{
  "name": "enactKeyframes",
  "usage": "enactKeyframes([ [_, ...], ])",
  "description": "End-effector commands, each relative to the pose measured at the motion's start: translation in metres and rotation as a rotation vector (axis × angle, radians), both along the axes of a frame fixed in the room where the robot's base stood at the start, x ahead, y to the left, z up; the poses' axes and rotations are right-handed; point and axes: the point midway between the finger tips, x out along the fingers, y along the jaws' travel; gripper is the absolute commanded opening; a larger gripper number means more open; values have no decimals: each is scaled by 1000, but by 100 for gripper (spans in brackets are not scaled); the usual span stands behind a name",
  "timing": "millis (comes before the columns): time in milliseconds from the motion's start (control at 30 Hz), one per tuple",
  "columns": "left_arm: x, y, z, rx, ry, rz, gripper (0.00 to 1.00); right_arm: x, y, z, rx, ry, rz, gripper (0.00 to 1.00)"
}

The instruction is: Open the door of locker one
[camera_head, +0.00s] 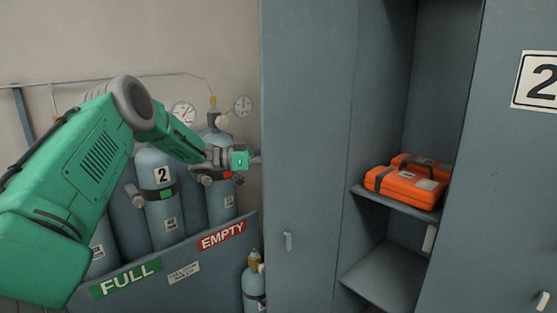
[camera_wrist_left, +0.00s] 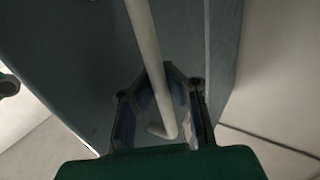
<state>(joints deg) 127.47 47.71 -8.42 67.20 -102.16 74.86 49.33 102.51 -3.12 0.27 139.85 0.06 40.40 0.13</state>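My left gripper (camera_head: 254,160) is at the left edge of a tall blue-grey locker panel (camera_head: 305,120) in the head view. In the left wrist view, a pale bar handle (camera_wrist_left: 146,52) on a blue-grey surface (camera_wrist_left: 80,50) runs down between my left fingers (camera_wrist_left: 160,85). The fingers stand apart, with gaps visible beside the bar. Whether they touch it I cannot tell. In the head view the fingertips are partly hidden at the panel edge. My right gripper is out of view.
Right of the panel is an open compartment with orange cases (camera_head: 405,187) on a shelf (camera_head: 398,206). A door marked 2 (camera_head: 490,190) stands at the far right. Gas cylinders (camera_head: 163,200) stand behind a FULL/EMPTY rack board (camera_head: 175,268) below my left arm.

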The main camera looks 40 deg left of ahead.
Motion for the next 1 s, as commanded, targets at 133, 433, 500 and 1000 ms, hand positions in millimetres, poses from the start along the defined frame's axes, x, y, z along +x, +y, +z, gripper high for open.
enactKeyframes([
  [133, -3, 3, -6, 1, 12, 4, 0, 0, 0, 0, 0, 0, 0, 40],
  [433, -2, 2, -4, 0, 8, 3, 32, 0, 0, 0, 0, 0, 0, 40],
  [500, -1, 2, -4, 0, 6, 3, 32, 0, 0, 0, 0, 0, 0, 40],
  [1000, -34, 30, -1, 1, 3, 6, 32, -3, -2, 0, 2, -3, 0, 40],
])
